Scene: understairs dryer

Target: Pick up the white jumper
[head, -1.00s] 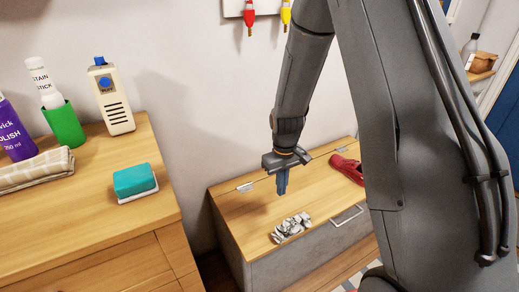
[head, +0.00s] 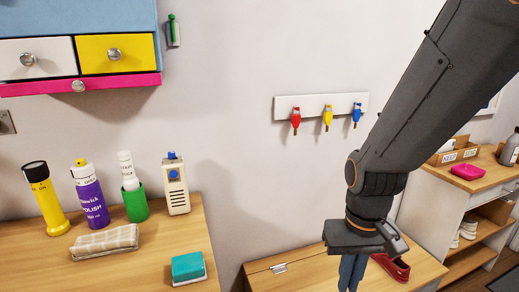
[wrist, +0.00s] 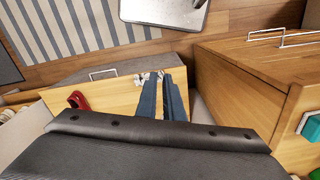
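No piece that I can clearly tell as a white jumper shows. A small crumpled white-and-grey bundle (wrist: 143,77) lies on the wooden bench lid (wrist: 118,97) in the wrist view, partly hidden by my fingers; I cannot tell whether it is the jumper. It does not show in the head view now. My gripper (head: 351,274) points down above the bench (head: 305,273) in the head view, its tips cut off by the lower edge. In the wrist view my gripper (wrist: 163,98) has its two blue fingers close together, with nothing seen held between them.
A red shoe (head: 392,267) lies on the bench. At left, a wooden dresser (head: 137,262) holds bottles, a folded cloth (head: 105,242) and a teal sponge (head: 187,266). Wall hooks (head: 328,108) hang above the bench. A striped rug (wrist: 75,28) lies on the floor.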

